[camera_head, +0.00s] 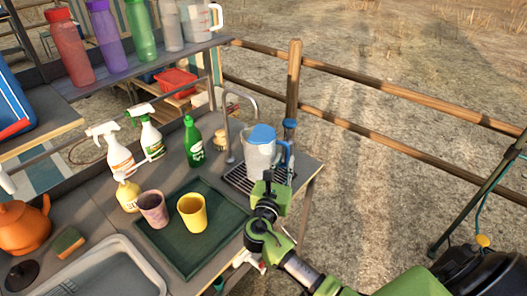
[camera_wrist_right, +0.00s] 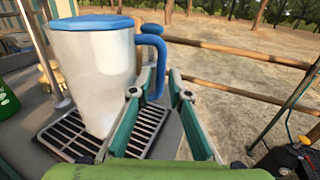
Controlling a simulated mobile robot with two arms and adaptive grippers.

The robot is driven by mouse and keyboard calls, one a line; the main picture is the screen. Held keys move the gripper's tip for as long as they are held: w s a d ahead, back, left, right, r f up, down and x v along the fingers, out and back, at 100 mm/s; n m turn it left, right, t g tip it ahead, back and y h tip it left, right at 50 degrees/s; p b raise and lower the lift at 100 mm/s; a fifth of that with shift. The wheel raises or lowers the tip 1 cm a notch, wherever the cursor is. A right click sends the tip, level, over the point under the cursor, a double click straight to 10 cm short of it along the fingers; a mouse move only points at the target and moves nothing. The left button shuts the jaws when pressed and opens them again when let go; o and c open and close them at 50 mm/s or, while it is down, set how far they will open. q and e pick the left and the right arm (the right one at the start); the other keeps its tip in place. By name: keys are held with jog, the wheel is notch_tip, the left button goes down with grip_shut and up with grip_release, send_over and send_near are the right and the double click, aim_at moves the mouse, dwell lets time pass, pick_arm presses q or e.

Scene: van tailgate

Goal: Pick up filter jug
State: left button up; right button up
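The filter jug (camera_head: 260,153) is pale and translucent with a blue lid and blue handle. It stands upright on the dark drain grate at the right end of the counter. In the right wrist view the jug (camera_wrist_right: 95,75) fills the left side, its handle toward the gripper. My right gripper (camera_head: 280,178) is beside the handle in the head view. In the wrist view its two fingers (camera_wrist_right: 163,76) are apart, with the handle at or just beyond the tips. Whether they touch the handle cannot be told. My left gripper is not in view.
A tap (camera_head: 231,125) and green bottle (camera_head: 193,142) stand left of the jug. A yellow cup (camera_head: 192,213) and a pinkish cup (camera_head: 153,209) stand on a green tray (camera_head: 183,257). A wooden fence (camera_head: 385,152) runs behind. Open ground lies to the right.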

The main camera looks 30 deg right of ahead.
aim_at(286, 157)
jog(key=x, duration=0.4)
jog(key=shift+f+p, duration=0.15)
jog(key=shift+p, duration=0.15)
jog(key=shift+s, duration=0.1)
grip_shut()
jog(key=shift+r, duration=0.25)
